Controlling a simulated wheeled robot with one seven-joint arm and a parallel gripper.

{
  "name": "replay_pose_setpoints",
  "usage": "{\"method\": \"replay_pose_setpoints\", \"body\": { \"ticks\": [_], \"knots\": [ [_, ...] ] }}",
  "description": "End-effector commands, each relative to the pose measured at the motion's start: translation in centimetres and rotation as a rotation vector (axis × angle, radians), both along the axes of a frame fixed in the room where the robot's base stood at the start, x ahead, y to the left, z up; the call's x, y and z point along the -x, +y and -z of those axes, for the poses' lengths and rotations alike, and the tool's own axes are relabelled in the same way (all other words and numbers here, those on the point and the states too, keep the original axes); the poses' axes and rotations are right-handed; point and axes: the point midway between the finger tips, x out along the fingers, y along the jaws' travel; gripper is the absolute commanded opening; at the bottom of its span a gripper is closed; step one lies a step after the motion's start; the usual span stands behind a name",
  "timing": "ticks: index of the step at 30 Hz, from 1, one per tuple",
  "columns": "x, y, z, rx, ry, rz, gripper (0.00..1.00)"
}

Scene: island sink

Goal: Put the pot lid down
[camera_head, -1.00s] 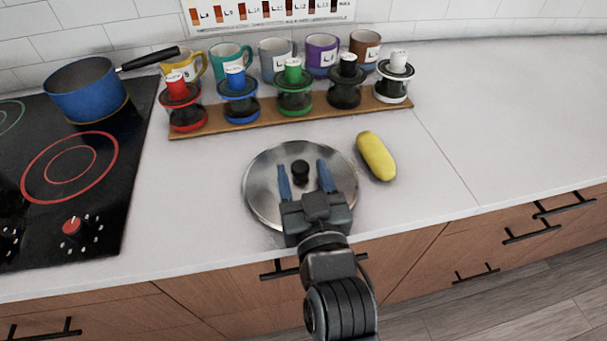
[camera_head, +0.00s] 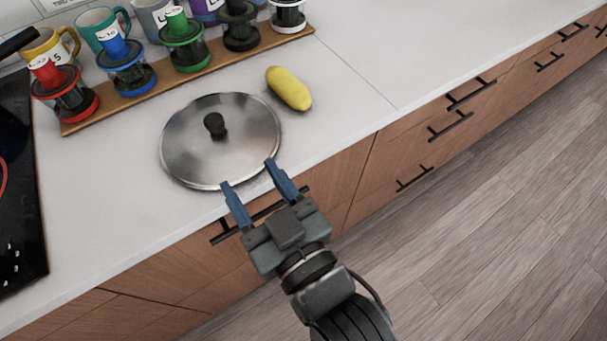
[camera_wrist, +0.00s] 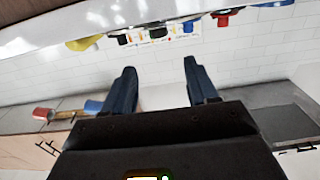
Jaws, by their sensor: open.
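The pot lid (camera_head: 245,150) is a round silver disc with a black knob (camera_head: 214,125). It lies flat on the white counter near its front edge. My gripper (camera_head: 251,174) is open and empty, its two blue fingers spread apart at the counter's front edge. In the head view the fingertips appear at the lid's near rim, with the knob well beyond them. Whether they touch the rim cannot be told. The wrist view shows the open fingers (camera_wrist: 158,75) with nothing between them.
A yellow oblong fruit or vegetable (camera_head: 289,88) lies right of the lid. Behind stands a wooden board (camera_head: 150,92) with several coloured-lid jars, and mugs beyond. A black cooktop (camera_head: 22,220) is at left. The counter at right (camera_head: 370,70) is clear.

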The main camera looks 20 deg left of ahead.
Motion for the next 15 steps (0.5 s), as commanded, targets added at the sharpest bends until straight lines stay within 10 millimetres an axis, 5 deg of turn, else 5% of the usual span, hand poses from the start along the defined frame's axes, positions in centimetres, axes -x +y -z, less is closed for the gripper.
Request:
{"method": "replay_pose_setpoints", "body": {
  "ticks": [8, 11, 15],
  "knots": [
    [-0.1, -1.8, 0.8, 0.011, 0.007, 0.030, 0.58],
    [0.0, -5.8, 2.1, 0.029, 0.020, 0.095, 0.58],
    [1.5, -13.7, 4.0, 0.063, 0.050, 0.231, 0.58]
  ]
}}
